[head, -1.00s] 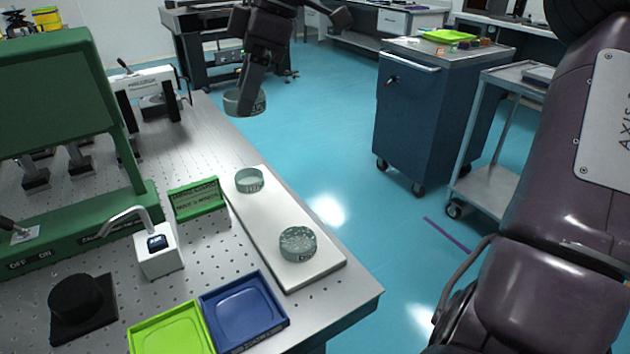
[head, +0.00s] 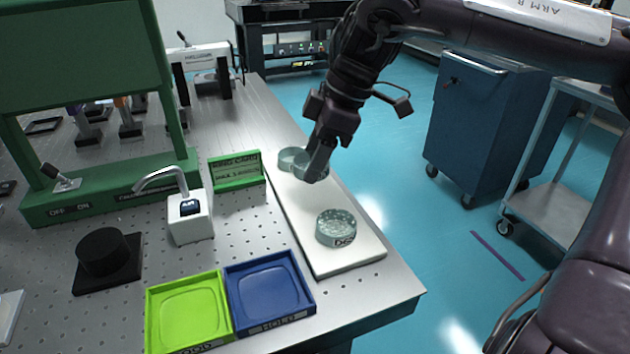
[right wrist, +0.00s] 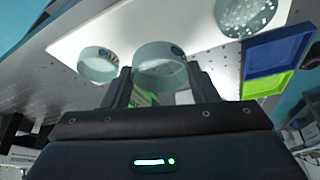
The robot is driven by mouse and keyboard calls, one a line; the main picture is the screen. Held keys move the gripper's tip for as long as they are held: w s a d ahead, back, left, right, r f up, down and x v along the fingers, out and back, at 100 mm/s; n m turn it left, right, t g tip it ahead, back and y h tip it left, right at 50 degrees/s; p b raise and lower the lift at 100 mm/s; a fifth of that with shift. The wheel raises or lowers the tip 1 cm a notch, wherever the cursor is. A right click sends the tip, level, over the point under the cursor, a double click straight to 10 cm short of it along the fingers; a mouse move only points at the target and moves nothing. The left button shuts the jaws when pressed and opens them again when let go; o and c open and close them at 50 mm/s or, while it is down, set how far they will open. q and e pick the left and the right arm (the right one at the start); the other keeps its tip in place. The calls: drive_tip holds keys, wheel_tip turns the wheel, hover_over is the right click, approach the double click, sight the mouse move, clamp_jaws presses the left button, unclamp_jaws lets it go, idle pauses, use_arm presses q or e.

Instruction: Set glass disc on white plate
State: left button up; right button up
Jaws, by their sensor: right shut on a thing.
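My right gripper (head: 319,158) is shut on a clear glass disc (head: 307,170), held at the back half of the white plate (head: 305,222). In the right wrist view the held disc (right wrist: 160,68) sits between the two fingers. I cannot tell whether it touches the plate. A second clear disc (head: 290,158) stands on the plate just left of the held one, partly overlapped by it in the head view. A third disc with a speckled top (head: 336,227) stands on the plate's near half. My left gripper is not in view.
The table edge runs close along the plate's right side.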

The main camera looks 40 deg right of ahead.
sight(315, 194)
wheel_tip(315, 194, down, 4)
drive_tip(key=shift+f+b, duration=0.1)
drive_tip(key=shift+b, duration=0.4)
drive_tip(key=shift+f, duration=0.1)
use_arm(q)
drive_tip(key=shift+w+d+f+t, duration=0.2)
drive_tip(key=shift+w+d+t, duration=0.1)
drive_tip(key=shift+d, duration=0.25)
use_arm(e)
drive_tip(key=o, duration=0.6)
drive_tip(key=shift+f, duration=0.1)
drive_tip(key=o, duration=0.5)
drive_tip(key=shift+c, duration=0.2)
